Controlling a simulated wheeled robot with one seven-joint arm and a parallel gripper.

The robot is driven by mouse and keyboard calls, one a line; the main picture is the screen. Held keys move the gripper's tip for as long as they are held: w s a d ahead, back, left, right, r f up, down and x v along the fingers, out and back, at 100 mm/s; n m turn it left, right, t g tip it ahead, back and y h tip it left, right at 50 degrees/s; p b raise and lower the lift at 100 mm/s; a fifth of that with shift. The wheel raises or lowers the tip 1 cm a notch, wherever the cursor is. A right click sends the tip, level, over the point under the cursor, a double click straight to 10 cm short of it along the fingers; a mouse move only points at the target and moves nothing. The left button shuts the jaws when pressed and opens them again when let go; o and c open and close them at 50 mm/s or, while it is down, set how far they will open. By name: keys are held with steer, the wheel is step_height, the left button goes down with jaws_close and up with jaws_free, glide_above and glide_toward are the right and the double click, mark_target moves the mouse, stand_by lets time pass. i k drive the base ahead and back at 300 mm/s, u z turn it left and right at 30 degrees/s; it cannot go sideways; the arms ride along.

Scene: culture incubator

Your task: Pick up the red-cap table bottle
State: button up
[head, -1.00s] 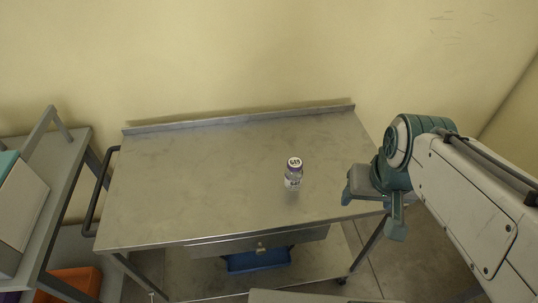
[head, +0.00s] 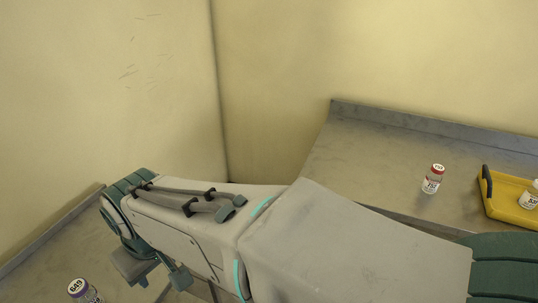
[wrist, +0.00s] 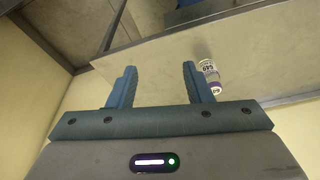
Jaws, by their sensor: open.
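A clear bottle with a red cap (head: 432,179) and a white numbered top stands upright on the right-hand metal table (head: 350,157) in the head view, left of a yellow tray. My gripper (head: 150,278) is far from it, at the lower left of the head view, across my arm. In the wrist view my gripper (wrist: 158,72) is open, with nothing between the fingers. The red-cap bottle on the table is not in the wrist view.
A purple-cap bottle marked 649 (head: 80,290) stands on the left metal table (head: 45,258); it also shows in the wrist view (wrist: 209,72), beside the right finger. The yellow tray (head: 500,208) with a dark handle holds another bottle (head: 530,198), cut by the edge. Walls meet behind.

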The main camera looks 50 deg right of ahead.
mark_target(432, 183)
steer(key=z, duration=2.7)
steer(key=k, duration=0.3)
steer(key=z, duration=1)
steer(key=i, duration=1.65)
steer(key=u, duration=0.65)
